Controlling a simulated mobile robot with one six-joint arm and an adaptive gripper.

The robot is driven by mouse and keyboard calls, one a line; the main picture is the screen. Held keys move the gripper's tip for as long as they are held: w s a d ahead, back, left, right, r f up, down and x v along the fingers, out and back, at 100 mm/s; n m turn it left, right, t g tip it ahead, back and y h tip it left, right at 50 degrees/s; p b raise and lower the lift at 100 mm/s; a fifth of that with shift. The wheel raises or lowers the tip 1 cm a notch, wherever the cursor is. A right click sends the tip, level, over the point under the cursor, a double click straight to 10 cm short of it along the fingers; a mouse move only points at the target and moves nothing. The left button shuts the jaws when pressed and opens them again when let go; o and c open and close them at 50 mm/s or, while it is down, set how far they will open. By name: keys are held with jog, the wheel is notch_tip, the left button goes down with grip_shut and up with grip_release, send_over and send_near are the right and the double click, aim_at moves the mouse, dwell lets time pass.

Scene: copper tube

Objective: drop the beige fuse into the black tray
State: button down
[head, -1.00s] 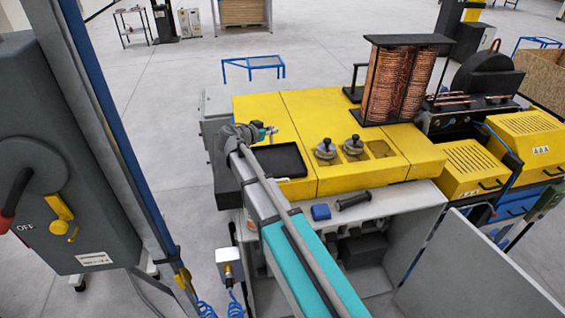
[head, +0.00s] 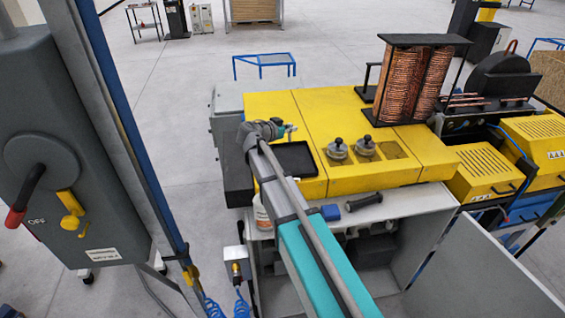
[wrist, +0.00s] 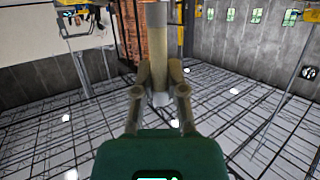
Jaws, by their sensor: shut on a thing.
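The beige fuse (wrist: 159,43) is a pale cylinder with grey ends. In the wrist view it stands between the two fingers of my gripper (wrist: 159,82), which is shut on it. The fuse's upper end runs out of the picture. In the head view my gripper (head: 286,131) is small, at the far end of my arm, by the back left of the black tray (head: 298,161). The fuse cannot be made out clearly there. The tray is shallow and looks empty, on the left part of the yellow machine top; my arm passes in front of its left side.
A copper coil rack (head: 410,82) stands behind. A blue block (head: 330,212) and a black-handled tool (head: 363,202) lie on the lower shelf. A grey switch cabinet (head: 75,150) stands left.

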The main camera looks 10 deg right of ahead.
aim_at(290, 141)
jog(key=shift+f, duration=0.2)
jog(key=shift+f+b, duration=2.8)
jog(key=shift+b, duration=0.2)
jog(key=c, duration=0.6)
grip_release()
jog(key=shift+r, duration=0.2)
